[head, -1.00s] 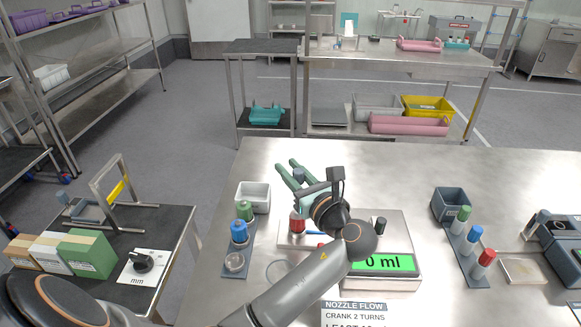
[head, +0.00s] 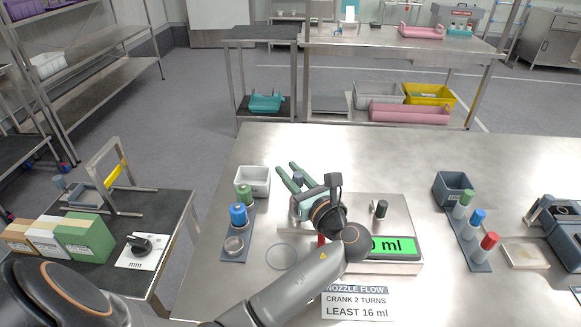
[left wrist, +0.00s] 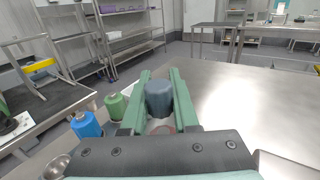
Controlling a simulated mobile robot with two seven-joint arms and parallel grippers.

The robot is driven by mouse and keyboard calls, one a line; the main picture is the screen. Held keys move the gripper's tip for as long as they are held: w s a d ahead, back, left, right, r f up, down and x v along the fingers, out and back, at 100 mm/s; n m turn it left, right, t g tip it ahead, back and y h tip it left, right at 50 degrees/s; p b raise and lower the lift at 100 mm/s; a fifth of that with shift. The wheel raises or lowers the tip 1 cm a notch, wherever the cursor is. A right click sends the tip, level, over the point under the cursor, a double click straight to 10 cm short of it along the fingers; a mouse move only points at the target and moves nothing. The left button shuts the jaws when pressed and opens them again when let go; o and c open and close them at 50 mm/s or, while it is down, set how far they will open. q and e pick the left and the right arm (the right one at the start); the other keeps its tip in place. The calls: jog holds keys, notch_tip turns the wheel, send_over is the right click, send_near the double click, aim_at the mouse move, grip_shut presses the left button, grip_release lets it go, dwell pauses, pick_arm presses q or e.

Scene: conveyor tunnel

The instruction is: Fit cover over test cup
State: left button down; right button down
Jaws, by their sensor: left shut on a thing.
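My left gripper (head: 292,180), with long green fingers, is above the metal table beside the scale. In the left wrist view its fingers (left wrist: 160,92) are shut on a grey-blue cylindrical piece (left wrist: 158,98). I cannot tell for certain whether this is the cover. Something pale and reddish shows just below it, mostly hidden. No test cup can be told for certain; a small clear round dish (head: 234,246) stands at the near end of the left bottle rack. A clear ring (head: 282,256) lies flat on the table. My right gripper is not in view.
The scale (head: 400,266) with its green display stands partly behind my left arm. Green (head: 244,194) and blue (head: 238,214) bottles stand left of the gripper, near a white bin (head: 252,181). Another bottle rack (head: 468,246) is at right. The table's far middle is clear.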

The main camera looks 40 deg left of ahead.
pick_arm(q)
jog(key=shift+f+b, duration=0.3)
jog(key=shift+f, duration=0.65)
jog(key=c, duration=0.6)
grip_release()
jog(key=shift+f, duration=0.1)
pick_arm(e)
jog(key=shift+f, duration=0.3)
pick_arm(q)
jog(key=shift+s+f, duration=0.1)
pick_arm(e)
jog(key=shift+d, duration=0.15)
